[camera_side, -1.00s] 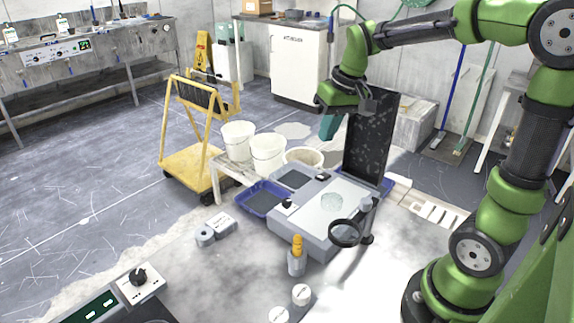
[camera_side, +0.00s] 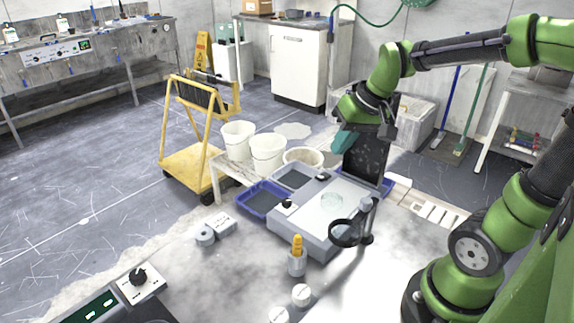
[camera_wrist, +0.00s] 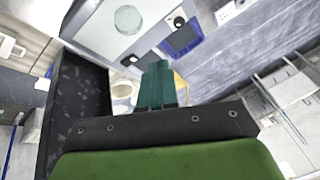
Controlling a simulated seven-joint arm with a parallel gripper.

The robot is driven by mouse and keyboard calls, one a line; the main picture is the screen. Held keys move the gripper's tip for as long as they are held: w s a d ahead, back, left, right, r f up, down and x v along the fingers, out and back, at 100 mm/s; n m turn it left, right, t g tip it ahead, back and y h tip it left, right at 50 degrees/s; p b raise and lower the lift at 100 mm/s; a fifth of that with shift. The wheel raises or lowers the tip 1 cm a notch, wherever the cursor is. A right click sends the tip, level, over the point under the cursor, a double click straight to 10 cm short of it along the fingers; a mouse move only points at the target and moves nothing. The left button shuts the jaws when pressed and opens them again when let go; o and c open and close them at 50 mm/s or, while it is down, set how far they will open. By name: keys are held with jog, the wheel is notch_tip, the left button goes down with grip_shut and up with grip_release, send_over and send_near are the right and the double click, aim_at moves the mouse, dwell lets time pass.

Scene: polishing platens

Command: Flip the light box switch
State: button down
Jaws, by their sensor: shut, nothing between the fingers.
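The light box (camera_side: 318,222) is a grey case on the bench with a pale lit-looking top; a round translucent disc (camera_side: 331,201) lies on it. It also fills the top of the wrist view (camera_wrist: 95,30). Two small black controls sit along its left side, one at the near corner (camera_side: 287,204) and one at the far corner (camera_side: 324,176); I cannot tell which is the switch or how it is set. My gripper (camera_side: 341,143) has teal fingers, shut and empty, above and beyond the box's far end, apart from it. The fingers also show in the wrist view (camera_wrist: 157,66).
A magnifier (camera_side: 345,233) stands at the box's near right. A blue tray (camera_side: 258,200) lies left, with white buckets (camera_side: 268,152) beyond. An orange-topped bottle (camera_side: 297,256) stands in front.

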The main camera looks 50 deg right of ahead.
jog(key=w+d+f+n+g, duration=0.1)
jog(key=w+d+f+n, duration=0.15)
jog(key=w+d, duration=0.5)
jog(key=n, duration=0.3)
send_over(318, 176)
jog(key=s, duration=0.1)
jog(key=shift+g, duration=0.3)
jog(key=f, duration=1.1)
jog(key=shift+s+d, duration=0.15)
jog(key=shift+d, duration=0.05)
jog(key=shift+a+f, duration=0.1)
jog(key=shift+f, duration=0.55)
